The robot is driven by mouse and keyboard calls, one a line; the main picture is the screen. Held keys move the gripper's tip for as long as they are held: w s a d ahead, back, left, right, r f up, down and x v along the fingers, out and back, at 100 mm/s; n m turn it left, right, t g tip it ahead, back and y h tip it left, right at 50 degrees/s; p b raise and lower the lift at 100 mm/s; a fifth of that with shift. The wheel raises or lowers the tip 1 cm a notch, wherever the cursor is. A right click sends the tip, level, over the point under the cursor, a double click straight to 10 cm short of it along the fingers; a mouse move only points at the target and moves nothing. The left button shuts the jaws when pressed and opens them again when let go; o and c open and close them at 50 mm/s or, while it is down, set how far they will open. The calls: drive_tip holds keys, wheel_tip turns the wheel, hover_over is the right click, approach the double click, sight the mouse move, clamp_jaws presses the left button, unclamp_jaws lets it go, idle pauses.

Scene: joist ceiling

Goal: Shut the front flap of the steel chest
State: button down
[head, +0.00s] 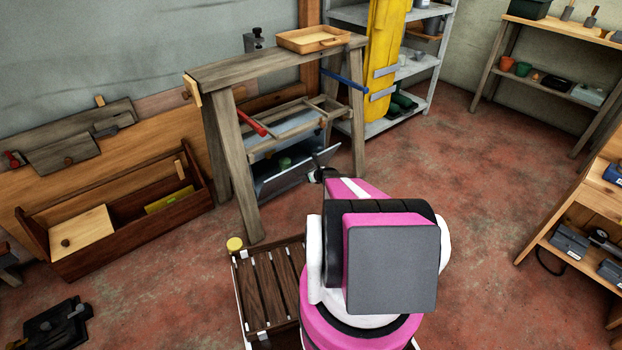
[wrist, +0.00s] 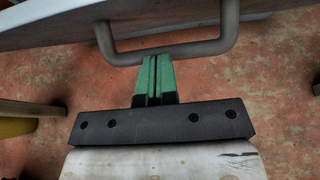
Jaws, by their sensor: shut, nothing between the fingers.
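The steel chest (head: 292,130) stands under a wooden trestle in the head view, partly hidden by the trestle's bars. Its front flap (head: 290,181) hangs open, tilted outward and down towards me. In the wrist view the flap (wrist: 60,31) fills the top edge, with a grey bar handle (wrist: 178,53) on its face. My gripper (wrist: 157,62) has green fingers pressed together, with nothing between them. Its tips are at the handle's bar; I cannot tell whether they touch. In the head view my gripper (head: 316,172) is small, beside the flap's right end.
The trestle's legs (head: 234,165) stand on both sides of the chest, and a tray (head: 320,39) sits on top. A slatted wooden platform (head: 268,281) is at my left. An open wooden toolbox (head: 120,220) lies further left.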

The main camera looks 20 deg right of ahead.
sight(303, 166)
drive_tip(key=shift+w+a+r+g, duration=0.2)
drive_tip(key=shift+w+r+g, duration=0.05)
drive_tip(key=shift+w+r, duration=0.25)
drive_tip(key=shift+w+a+r+g, duration=0.25)
drive_tip(key=shift+w+r, duration=0.15)
drive_tip(key=shift+w, duration=0.2)
drive_tip(key=shift+w+a+r, duration=0.25)
drive_tip(key=shift+w+r, duration=0.3)
drive_tip(key=shift+w, duration=0.25)
drive_tip(key=shift+w+a+r, duration=0.35)
drive_tip(key=shift+w+r, duration=0.1)
drive_tip(key=shift+w, duration=0.5)
drive_tip(key=shift+w+a+r, duration=0.3)
drive_tip(key=shift+w+r, duration=0.15)
drive_tip(key=shift+w, duration=0.5)
drive_tip(key=shift+w+a+r, duration=0.35)
drive_tip(key=shift+w+r, duration=0.1)
drive_tip(key=shift+w, duration=0.5)
drive_tip(key=shift+s, duration=0.1)
